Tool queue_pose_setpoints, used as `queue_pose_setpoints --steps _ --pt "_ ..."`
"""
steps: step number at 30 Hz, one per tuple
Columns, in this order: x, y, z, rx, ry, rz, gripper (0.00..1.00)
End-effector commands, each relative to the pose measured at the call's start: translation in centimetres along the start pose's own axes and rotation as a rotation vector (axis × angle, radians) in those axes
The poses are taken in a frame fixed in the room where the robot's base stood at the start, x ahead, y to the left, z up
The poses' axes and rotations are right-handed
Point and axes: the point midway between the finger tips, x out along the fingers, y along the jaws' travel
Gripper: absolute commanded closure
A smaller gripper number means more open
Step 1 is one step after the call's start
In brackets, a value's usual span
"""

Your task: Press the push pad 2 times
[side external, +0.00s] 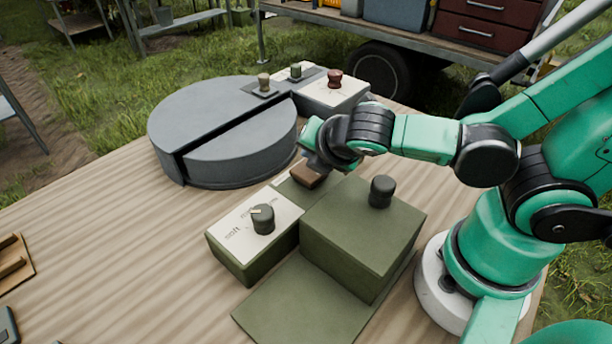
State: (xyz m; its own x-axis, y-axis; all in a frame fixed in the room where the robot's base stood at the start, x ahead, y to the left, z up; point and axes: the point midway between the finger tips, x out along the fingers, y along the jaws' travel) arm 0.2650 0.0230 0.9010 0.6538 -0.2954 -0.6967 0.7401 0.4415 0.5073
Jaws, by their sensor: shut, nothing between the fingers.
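A brown block (307,176), which looks like the push pad, sits on a dark green plate behind the white-faced dial box. My gripper (312,160) points down right over the block, its fingers shut and empty. The fingertips are partly hidden by the gripper body, and I cannot tell whether they touch the block or hover just above it.
In front are a green box with a dial (263,219) and a taller green box (362,235) with a dark knob (381,191). A round grey turntable (225,125) stands behind left. A white box (333,92) with a red knob is at the back. The table's left side is mostly clear.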

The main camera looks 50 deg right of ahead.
Motion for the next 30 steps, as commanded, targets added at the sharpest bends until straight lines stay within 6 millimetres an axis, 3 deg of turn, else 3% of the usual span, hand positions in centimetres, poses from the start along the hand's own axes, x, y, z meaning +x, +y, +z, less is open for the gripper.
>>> queue_pose_setpoints --steps 30 --pt "0.63 -0.44 -0.46 0.0 0.0 0.0 1.0"
